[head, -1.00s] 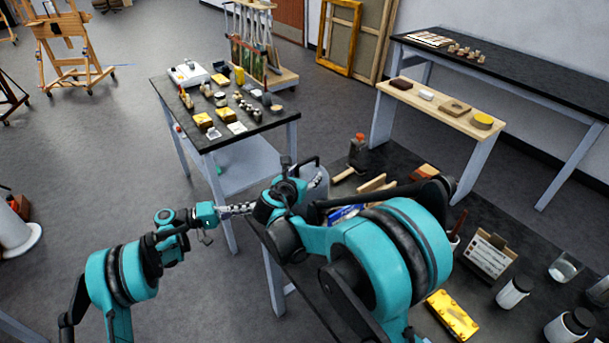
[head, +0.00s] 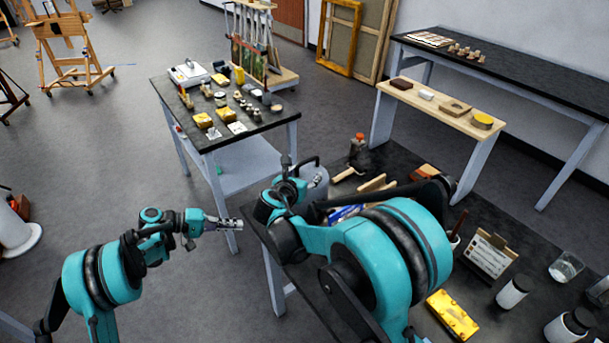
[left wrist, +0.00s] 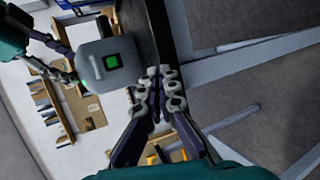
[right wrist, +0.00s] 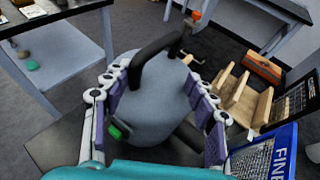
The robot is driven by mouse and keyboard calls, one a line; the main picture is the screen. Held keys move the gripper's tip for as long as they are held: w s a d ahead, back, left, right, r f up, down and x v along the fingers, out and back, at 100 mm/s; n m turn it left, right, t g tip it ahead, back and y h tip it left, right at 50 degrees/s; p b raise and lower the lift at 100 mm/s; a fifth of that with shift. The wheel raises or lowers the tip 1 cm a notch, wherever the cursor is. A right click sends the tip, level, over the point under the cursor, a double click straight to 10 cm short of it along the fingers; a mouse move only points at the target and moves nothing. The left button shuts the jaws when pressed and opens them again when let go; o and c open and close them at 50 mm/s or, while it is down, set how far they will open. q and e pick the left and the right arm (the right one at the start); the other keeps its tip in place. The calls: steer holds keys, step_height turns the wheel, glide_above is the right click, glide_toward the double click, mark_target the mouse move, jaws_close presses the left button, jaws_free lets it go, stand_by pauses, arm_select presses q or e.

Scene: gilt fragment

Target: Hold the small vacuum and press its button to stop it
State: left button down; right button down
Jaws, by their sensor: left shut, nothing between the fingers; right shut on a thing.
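The small vacuum (head: 318,180) is a rounded grey body with a black handle, mostly hidden behind my right arm in the head view. In the right wrist view the vacuum (right wrist: 165,105) sits between the fingers of my right gripper (right wrist: 154,82), which is shut on its body.
A second table (head: 220,139) with small items stands behind. Open floor lies left of the worktable.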

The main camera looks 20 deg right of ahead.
arm_select(q)
steer(key=s+a+f+n+y, duration=0.2)
steer(key=a+f+n+y, duration=0.25)
steer(key=a, duration=0.45)
arm_select(e)
steer(key=shift+f, duration=0.3)
steer(key=shift+s, duration=0.1)
arm_select(q)
steer(key=d+r+n+t, duration=0.1)
steer(key=d+r+t, duration=0.2)
steer(key=d, duration=0.2)
steer(key=s+d+r+n+t+y, duration=0.1)
steer(key=d+r+t, duration=0.3)
steer(key=d, duration=0.1)
steer(key=d+r+n+t+y, duration=0.1)
steer(key=d+r+t, duration=0.2)
steer(key=d, duration=0.3)
steer(key=shift+s+d+r+t+y, duration=0.1)
steer(key=shift+s+r+t+y, duration=0.2)
steer(key=shift+t, duration=0.4)
steer(key=shift+w+d, duration=0.5)
steer(key=shift+d, duration=0.8)
steer(key=shift+w+d, duration=0.55)
steer(key=shift+d, duration=0.8)
steer(key=shift+w+d, duration=0.5)
steer(key=shift+d, duration=0.8)
steer(key=shift+w+d+f, duration=0.2)
steer(key=shift+w+d, duration=0.1)
steer(key=shift+d, duration=0.2)
